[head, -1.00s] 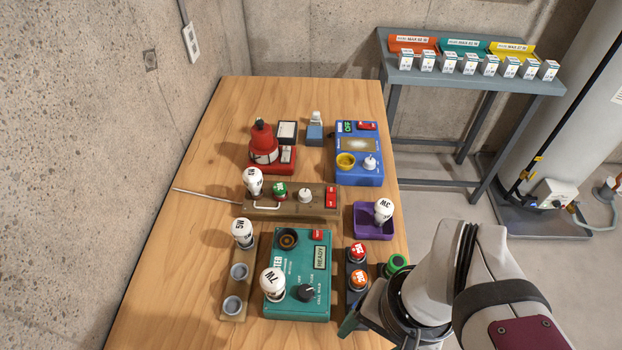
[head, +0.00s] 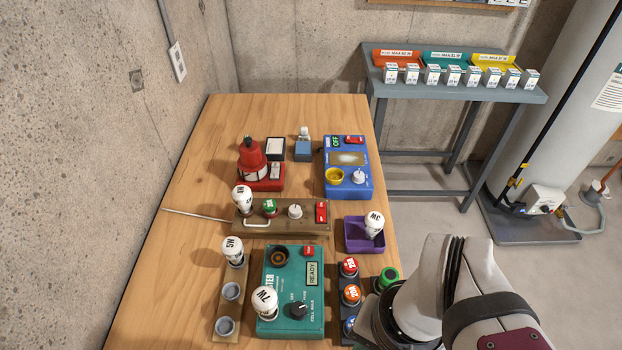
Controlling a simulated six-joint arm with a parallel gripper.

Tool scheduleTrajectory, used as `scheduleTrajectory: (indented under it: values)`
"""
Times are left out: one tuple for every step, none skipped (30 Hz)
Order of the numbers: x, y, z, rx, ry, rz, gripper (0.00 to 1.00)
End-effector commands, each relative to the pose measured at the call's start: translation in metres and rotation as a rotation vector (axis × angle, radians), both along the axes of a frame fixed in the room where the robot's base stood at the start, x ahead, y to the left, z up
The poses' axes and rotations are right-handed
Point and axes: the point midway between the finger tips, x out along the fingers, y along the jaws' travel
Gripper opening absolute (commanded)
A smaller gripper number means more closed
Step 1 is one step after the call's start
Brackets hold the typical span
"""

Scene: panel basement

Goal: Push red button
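A red round button (head: 348,266) with white lettering sits at the far end of a dark strip (head: 340,281) on the table's right side. An orange button (head: 350,294) and a partly hidden blue button (head: 349,325) follow nearer me on that strip. My arm's dark wrist end (head: 385,322) is at the lower right, beside the strip's near end. It is apart from the red button in the picture. My gripper's fingertips cannot be made out, so its opening is unclear. A green ring-shaped piece (head: 388,279) shows beside the strip; I cannot tell what it belongs to.
A teal tester box (head: 291,325) with a bulb lies left of the strip. A purple tray (head: 352,243) with a bulb is beyond it. A brown panel (head: 280,224), a blue device (head: 333,190) and a red device (head: 251,160) stand farther back.

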Motion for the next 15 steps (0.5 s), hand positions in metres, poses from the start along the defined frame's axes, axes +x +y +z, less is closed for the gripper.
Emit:
scheduleTrajectory:
  values:
    - [0.0,0.0,0.0,0.0,0.0,0.0,0.03]
    - [0.0,0.0,0.0,0.0,0.0,0.0,0.0]
    - [0.0,0.0,0.0,0.0,0.0,0.0,0.0]
    - [0.0,0.0,0.0,0.0,0.0,0.0,0.0]
    - [0.0,0.0,0.0,0.0,0.0,0.0,0.0]
    - [0.0,0.0,0.0,0.0,0.0,0.0,0.0]
    - [0.0,0.0,0.0,0.0,0.0,0.0,0.0]
    - [0.0,0.0,0.0,0.0,0.0,0.0,0.0]
    - [0.0,0.0,0.0,0.0,0.0,0.0,0.0]
    - [0.0,0.0,0.0,0.0,0.0,0.0,0.0]
    - [0.0,0.0,0.0,0.0,0.0,0.0,0.0]
    - [0.0,0.0,0.0,0.0,0.0,0.0,0.0]
    - [0.0,0.0,0.0,0.0,0.0,0.0,0.0]
    - [0.0,0.0,0.0,0.0,0.0,0.0,0.0]
    - [0.0,0.0,0.0,0.0,0.0,0.0,0.0]
